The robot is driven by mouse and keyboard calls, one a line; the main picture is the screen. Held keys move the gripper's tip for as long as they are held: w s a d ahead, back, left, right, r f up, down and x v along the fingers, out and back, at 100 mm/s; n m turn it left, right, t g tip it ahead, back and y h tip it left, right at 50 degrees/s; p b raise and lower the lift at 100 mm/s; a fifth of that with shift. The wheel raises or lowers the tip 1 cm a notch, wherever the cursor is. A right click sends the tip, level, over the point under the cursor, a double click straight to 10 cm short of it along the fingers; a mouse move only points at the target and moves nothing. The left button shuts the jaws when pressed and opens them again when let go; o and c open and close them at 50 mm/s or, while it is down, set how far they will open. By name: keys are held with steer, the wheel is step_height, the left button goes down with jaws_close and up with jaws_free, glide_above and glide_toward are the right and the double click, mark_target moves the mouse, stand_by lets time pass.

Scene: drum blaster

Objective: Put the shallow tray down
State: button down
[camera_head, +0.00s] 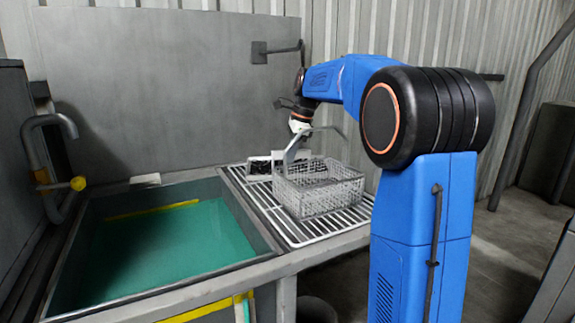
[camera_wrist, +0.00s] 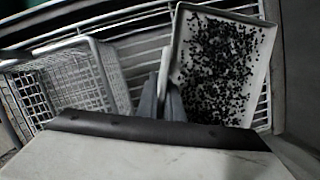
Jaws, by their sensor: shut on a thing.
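The shallow tray (camera_wrist: 178,36) is pale, with a low rim, and holds many small black bits. In the wrist view it lies right of centre, over the white wire rack. My gripper (camera_wrist: 168,98) is shut on the tray's left wall. In the head view the tray (camera_head: 259,167) shows partly behind the wire basket, at the far end of the rack, and my gripper (camera_head: 291,154) reaches down to it. The tray looks about level. I cannot tell whether its underside touches the rack or hangs just above it.
A wire basket (camera_head: 320,190) stands on the rack (camera_head: 299,231) close beside the tray; it also shows at left in the wrist view (camera_wrist: 75,80). A sink tank (camera_head: 170,240) with green liquid lies left of the rack. A grey wall panel stands behind.

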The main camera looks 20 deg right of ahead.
stand_by(0.3)
steer(key=c, duration=1.9)
jaws_free()
steer(key=shift+f, duration=0.1)
